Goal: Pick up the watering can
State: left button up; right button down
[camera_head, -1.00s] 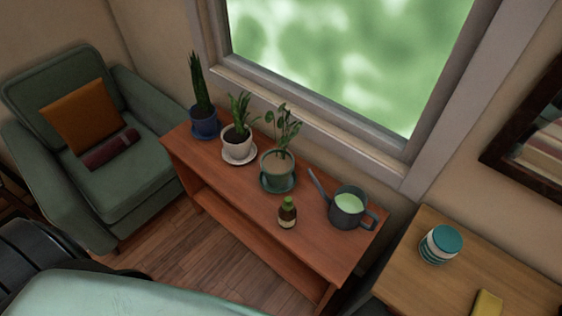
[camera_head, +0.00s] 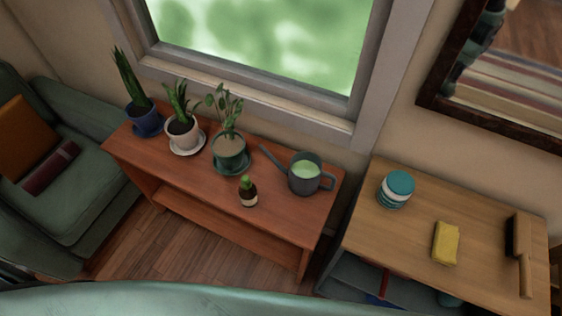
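The dark grey watering can (camera_head: 304,188) stands upright near the right end of the reddish wooden console table (camera_head: 290,222). Its spout points to the upper left and its handle is on the right. Its open top shows a pale green inside. Neither of my grippers is in the head view, and nothing touches the can.
Potted plants (camera_head: 231,146) line the table's back left. A wooden side table (camera_head: 400,232) at right holds a striped jar (camera_head: 397,189) and a yellow sponge-like block (camera_head: 446,243). A green armchair (camera_head: 75,205) is at left.

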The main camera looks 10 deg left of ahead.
aim_at(304, 171)
jog(key=k+j, duration=0.15)
jog(key=j, duration=0.2)
jog(key=k+j, duration=0.1)
jog(key=j, duration=0.25)
jog(key=k+j, duration=0.15)
jog(key=j, duration=0.2)
jog(key=k+j+z, duration=0.1)
jog(key=j, duration=0.25)
jog(key=k+j, duration=0.15)
jog(key=j, duration=0.2)
jog(key=k+j, duration=0.15)
jog(key=j, duration=0.2)
